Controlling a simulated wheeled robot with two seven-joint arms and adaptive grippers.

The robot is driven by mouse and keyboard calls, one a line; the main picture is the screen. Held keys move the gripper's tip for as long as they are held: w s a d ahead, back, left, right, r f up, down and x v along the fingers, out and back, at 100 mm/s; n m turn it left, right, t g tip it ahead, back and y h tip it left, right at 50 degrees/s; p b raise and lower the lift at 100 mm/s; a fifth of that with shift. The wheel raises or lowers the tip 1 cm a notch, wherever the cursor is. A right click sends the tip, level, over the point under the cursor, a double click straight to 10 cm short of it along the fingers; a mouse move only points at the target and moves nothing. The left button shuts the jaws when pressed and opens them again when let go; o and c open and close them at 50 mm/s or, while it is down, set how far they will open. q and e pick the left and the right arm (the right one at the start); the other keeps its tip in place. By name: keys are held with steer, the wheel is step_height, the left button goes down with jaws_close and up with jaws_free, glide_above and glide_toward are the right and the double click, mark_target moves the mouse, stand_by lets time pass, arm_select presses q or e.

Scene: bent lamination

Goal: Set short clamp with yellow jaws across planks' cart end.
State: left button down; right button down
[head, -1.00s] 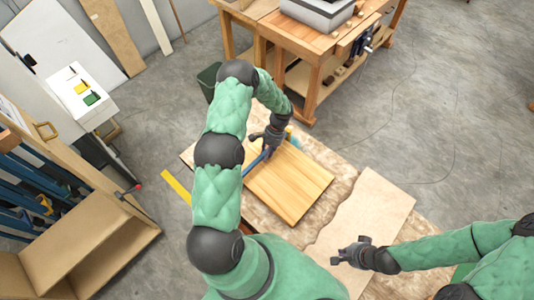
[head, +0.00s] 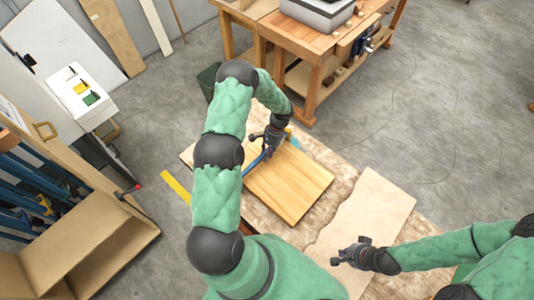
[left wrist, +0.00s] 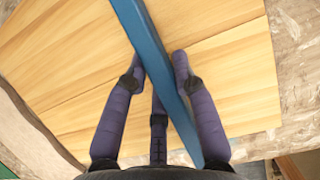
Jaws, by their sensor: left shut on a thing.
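The planks (head: 290,185) lie side by side as a light wooden panel on the worktable. My left gripper (head: 266,148) is over the panel's far left part, shut on the blue bar of a clamp (head: 252,166). In the left wrist view the blue bar (left wrist: 155,55) runs between the purple fingers (left wrist: 152,95), above the planks (left wrist: 80,60). A small bit of yellow shows beside the gripper in the head view; I cannot tell whether it is a jaw. The clamp's ends are largely hidden. My right gripper (head: 350,252) is empty over a pale sheet; its opening is unclear.
The pale wavy-edged sheet (head: 375,205) lies right of the planks on the worktable (head: 335,165). A yellow strip (head: 176,187) lies at the left. A shelf with blue clamps (head: 35,190) stands at far left. A wooden workbench (head: 300,40) stands behind.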

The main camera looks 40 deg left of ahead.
arm_select(q)
steer(key=c, duration=0.9)
jaws_free()
steer(key=shift+f, duration=0.15)
steer(key=shift+c, duration=0.2)
steer(key=v, duration=1.2)
steer(key=p+v, duration=0.2)
steer(key=v, duration=0.4)
arm_select(e)
steer(key=shift+r, duration=1.1)
